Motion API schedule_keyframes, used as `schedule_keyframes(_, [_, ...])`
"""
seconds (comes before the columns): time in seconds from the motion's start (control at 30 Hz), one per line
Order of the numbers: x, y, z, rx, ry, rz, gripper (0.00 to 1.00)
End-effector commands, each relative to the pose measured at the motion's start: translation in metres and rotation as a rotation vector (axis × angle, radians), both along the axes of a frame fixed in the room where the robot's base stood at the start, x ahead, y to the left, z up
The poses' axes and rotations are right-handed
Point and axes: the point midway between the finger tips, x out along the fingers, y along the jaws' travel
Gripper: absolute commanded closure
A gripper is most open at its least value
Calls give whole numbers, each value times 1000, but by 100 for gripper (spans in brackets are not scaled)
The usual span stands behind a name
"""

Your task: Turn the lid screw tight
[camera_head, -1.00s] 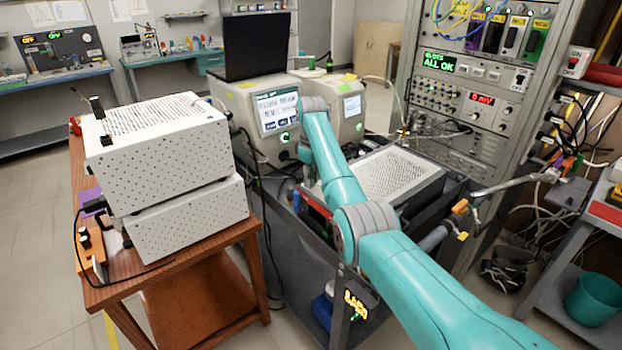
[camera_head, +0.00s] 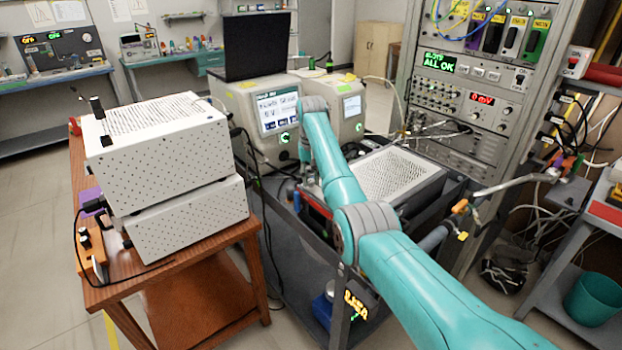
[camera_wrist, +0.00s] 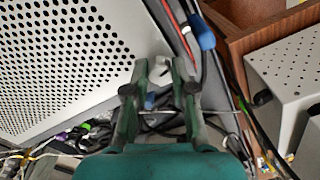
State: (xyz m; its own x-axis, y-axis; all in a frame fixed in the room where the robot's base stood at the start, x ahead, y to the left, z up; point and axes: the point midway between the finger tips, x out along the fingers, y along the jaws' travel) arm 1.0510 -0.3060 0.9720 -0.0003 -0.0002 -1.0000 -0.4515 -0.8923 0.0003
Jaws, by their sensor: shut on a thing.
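My gripper (camera_wrist: 160,72) shows in the wrist view, with its two dark green fingers reaching up beside the perforated lid. A small pale grey-white piece (camera_wrist: 161,70), which looks like the lid screw, sits between the fingertips, and the gripper is shut on it. Its shape is mostly hidden, so its turn angle and seating cannot be told. The perforated lid (camera_wrist: 70,55) fills the left of the wrist view. In the head view the lid (camera_head: 398,172) tops a box on the dark cart. My teal arm hides the gripper and screw there.
A wooden table (camera_head: 215,250) with two stacked perforated white boxes (camera_head: 165,145) stands to the left. Instruments with screens (camera_head: 275,110) stand behind the cart. An equipment rack (camera_head: 460,100) rises at right. Cables and a blue-capped lead (camera_wrist: 202,35) run close to the fingers.

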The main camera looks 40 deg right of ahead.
Motion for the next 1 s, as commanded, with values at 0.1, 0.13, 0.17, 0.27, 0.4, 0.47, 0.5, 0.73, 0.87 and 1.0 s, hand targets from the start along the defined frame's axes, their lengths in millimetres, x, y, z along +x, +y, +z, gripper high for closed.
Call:
schedule_keyframes(0.1, [1,0,1,-1,-2,-51,100])
schedule_keyframes(0.13, [1,0,1,-1,-2,-61,100])
schedule_keyframes(0.17, [1,0,1,-1,-2,-70,100])
schedule_keyframes(0.27, [1,0,1,-1,-2,-95,100])
schedule_keyframes(0.4, [1,0,1,-1,-2,-113,100])
schedule_keyframes(0.47, [1,0,1,-1,-3,-116,100])
schedule_keyframes(0.5, [1,0,1,-1,-3,-117,100])
schedule_keyframes(0.73, [1,0,1,-1,-3,-117,100])
schedule_keyframes(0.87, [1,0,1,-1,-3,-117,60])
schedule_keyframes(1.0, [0,0,1,-1,-2,-117,49])
